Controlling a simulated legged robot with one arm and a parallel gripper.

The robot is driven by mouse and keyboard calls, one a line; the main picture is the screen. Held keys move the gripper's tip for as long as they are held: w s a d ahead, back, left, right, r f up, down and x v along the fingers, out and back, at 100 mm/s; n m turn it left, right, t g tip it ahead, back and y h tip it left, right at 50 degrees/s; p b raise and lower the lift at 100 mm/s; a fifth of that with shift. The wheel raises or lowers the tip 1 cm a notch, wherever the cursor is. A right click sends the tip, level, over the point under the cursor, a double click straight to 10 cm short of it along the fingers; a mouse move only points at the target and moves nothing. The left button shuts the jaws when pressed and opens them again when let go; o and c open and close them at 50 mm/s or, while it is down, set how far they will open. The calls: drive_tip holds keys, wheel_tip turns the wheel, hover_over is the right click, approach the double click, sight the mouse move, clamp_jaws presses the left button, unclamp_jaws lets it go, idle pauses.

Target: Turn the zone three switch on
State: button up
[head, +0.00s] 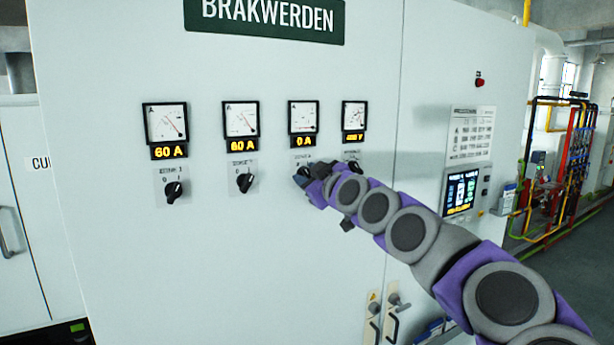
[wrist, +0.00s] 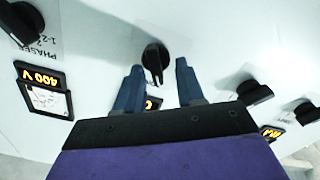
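The zone three switch is a black rotary knob on the pale cabinet (head: 220,290), below the third meter (head: 303,118), whose display reads 0 A. In the head view my gripper (head: 303,178) covers most of this knob. In the wrist view, which is turned upside down, the knob (wrist: 154,58) stands between the two blue-grey fingers of my gripper (wrist: 159,70). The fingers are apart, one on each side of the knob, with gaps showing, so the gripper is open. The knob's exact pointer position is hard to read.
Zone one's knob (head: 173,191) and zone two's knob (head: 245,183) are to the left, under meters reading 60 A. The phases knob (head: 354,166) is close on the right, under a 400 V meter (head: 353,115). A screen panel (head: 461,192) is farther right.

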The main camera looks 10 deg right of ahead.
drive_tip(key=shift+d, duration=0.35)
drive_tip(key=shift+c, duration=0.2)
drive_tip(key=shift+d, duration=0.3)
drive_tip(key=c, duration=0.3)
drive_tip(key=shift+a, duration=0.55)
clamp_jaws()
drive_tip(key=shift+d, duration=0.1)
drive_tip(key=shift+m, duration=0.4)
drive_tip(key=m, duration=0.7)
drive_tip(key=m+b, duration=0.1)
drive_tip(key=m, duration=0.3)
drive_tip(key=shift+d+r, duration=0.15)
drive_tip(key=shift+d, duration=0.2)
